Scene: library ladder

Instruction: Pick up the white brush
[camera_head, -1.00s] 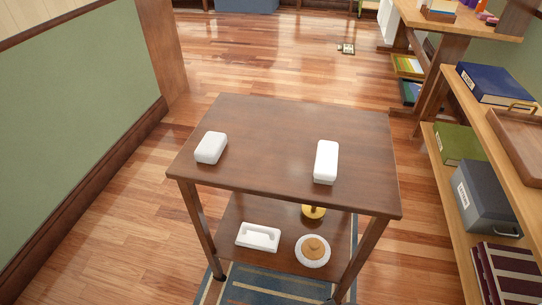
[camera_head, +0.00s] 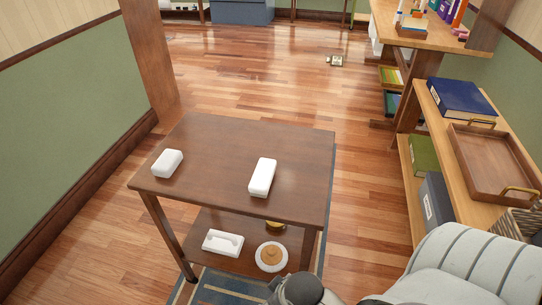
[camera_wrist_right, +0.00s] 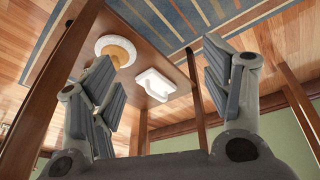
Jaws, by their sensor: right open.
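A white handled block (camera_head: 222,243), possibly the white brush, lies on the lower shelf of a small brown table. It also shows in the right wrist view (camera_wrist_right: 155,84). Beside it is a round thing (camera_head: 271,257) with a white rim and tan knob, also in the wrist view (camera_wrist_right: 116,48). Two plain white blocks, one at left (camera_head: 167,163) and one at right (camera_head: 262,177), lie on the table top. My right gripper (camera_wrist_right: 160,60) is open and empty, its fingers spread on either side of the view of the handled block, apart from it. My left gripper is not in view.
The brown table (camera_head: 215,140) has legs and a top above the lower shelf (camera_head: 245,226). A gold-coloured thing (camera_head: 275,226) is partly hidden under the top. Shelves with a wooden tray (camera_head: 490,160) and a blue book (camera_head: 461,97) stand at right. Open floor lies beyond.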

